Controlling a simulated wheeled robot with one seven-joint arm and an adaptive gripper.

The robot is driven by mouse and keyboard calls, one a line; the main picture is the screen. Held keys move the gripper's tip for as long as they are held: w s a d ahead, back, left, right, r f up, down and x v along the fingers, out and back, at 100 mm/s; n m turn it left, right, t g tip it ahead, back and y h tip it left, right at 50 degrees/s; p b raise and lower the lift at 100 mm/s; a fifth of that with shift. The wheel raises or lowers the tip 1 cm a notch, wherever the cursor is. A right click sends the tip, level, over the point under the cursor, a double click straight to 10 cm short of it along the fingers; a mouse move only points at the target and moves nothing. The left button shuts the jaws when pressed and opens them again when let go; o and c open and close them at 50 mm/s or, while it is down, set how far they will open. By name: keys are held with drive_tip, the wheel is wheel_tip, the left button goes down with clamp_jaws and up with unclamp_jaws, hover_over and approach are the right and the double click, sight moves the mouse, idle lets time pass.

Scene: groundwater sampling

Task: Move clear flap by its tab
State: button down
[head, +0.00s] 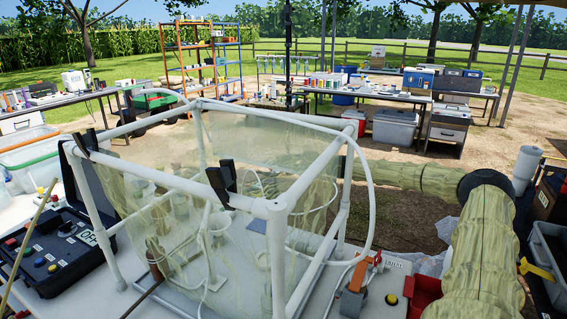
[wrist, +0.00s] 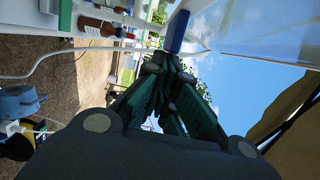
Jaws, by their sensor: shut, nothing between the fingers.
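A clear, slightly yellowish flap (head: 175,230) hangs on the front of a white pipe frame (head: 185,172), with black clips (head: 222,180) at its top edge. Clear sheeting (head: 270,140) also covers the back of the frame. In the wrist view a clear sheet (wrist: 250,30) spans the upper right, with a blue piece (wrist: 177,32) at its edge; I cannot tell whether this is the tab. My gripper (wrist: 170,65) is shut and empty, its dark fingers pointing toward the blue piece. Contact is not clear. In the head view my sleeved arm reaches behind the frame's right side, and the gripper cannot be made out.
Inside the frame are tubing and cups (head: 218,222) on a white table (head: 255,225). A black control box (head: 55,250) sits at left. A white hose (head: 368,195) loops at the frame's right corner. A red tray (head: 420,293) and an orange-handled valve (head: 358,278) are at lower right.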

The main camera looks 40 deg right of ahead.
drive_tip(key=shift+d, duration=0.15)
drive_tip(key=s+d+b, duration=0.2)
drive_tip(key=s+d, duration=0.5)
drive_tip(key=d, duration=0.2)
drive_tip(key=shift+d+b, duration=0.4)
idle(0.4)
drive_tip(key=shift+r, duration=0.15)
